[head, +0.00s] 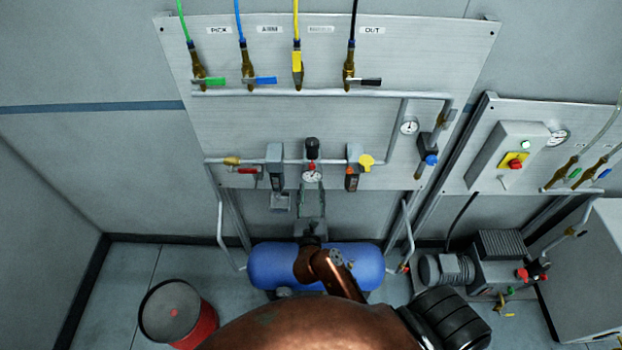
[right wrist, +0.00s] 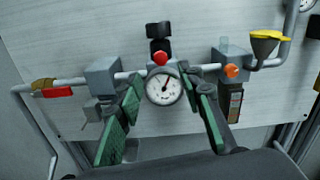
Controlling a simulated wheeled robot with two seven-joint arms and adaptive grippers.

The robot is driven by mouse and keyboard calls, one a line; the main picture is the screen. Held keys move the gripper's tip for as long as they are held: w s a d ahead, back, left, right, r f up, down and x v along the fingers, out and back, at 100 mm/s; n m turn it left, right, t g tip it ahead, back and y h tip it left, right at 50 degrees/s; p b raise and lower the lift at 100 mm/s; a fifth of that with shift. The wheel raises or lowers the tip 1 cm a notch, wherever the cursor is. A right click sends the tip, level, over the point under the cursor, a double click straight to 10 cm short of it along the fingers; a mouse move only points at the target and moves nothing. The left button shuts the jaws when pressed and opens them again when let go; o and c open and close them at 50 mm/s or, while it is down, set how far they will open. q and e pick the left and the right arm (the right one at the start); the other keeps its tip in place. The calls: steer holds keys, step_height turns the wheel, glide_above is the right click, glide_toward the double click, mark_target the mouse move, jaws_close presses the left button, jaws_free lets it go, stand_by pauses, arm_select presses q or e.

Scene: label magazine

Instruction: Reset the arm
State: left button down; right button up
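My right arm comes up from the bottom of the head view, in front of the blue tank. My right gripper (head: 311,205) is in front of the lower pipe run, just below the round white gauge (head: 312,177). In the right wrist view, the gripper's (right wrist: 161,84) green-padded fingers are spread wide. The gauge (right wrist: 164,86) shows between their tips, with a red knob (right wrist: 160,59) and a black cap above it. Nothing is held between the fingers. Whether the fingertips touch anything, I cannot tell. My left gripper is not in view.
A blue tank (head: 268,266) lies below the panel (head: 290,128). A yellow funnel (right wrist: 267,36) and a grey block (right wrist: 103,77) flank the gauge. A red drum (head: 204,325) stands at lower left, a pump (head: 492,266) at right. Left floor is mostly clear.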

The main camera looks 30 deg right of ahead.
steer(key=shift+v, duration=1)
step_height(320, 180, down, 27)
steer(key=a+n+t+y+b, duration=0.15)
steer(key=n+y+b, duration=0.3)
steer(key=n, duration=1.15)
steer(key=s+a+f+n+g+y, duration=0.1)
steer(key=s+f+n+y, duration=0.2)
steer(key=f, duration=0.4)
steer(key=s+a+f+n+g+b, duration=0.1)
steer(key=s+f+n+g, duration=0.15)
steer(key=f+n, duration=0.4)
steer(key=s+a+f+n+g+y, duration=0.15)
steer(key=s+f, duration=0.25)
steer(key=f, duration=0.4)
steer(key=s+d+f+n+g+y+b, duration=0.15)
steer(key=s+f+n+g, duration=0.5)
steer(key=s+f, duration=1.05)
steer(key=s+d+f+n+g+b, duration=0.1)
steer(key=s+d+f+n+g, duration=0.1)
steer(key=s, duration=0.8)
steer(key=s+d+f+n+g+h+b, duration=0.1)
steer(key=s+d+f+n, duration=0.3)
steer(key=s, duration=0.6)
step_height(320, 180, down, 3)
steer(key=shift+s+r+n+g, duration=0.3)
steer(key=shift+n+g, duration=0.4)
steer(key=shift+n, duration=0.55)
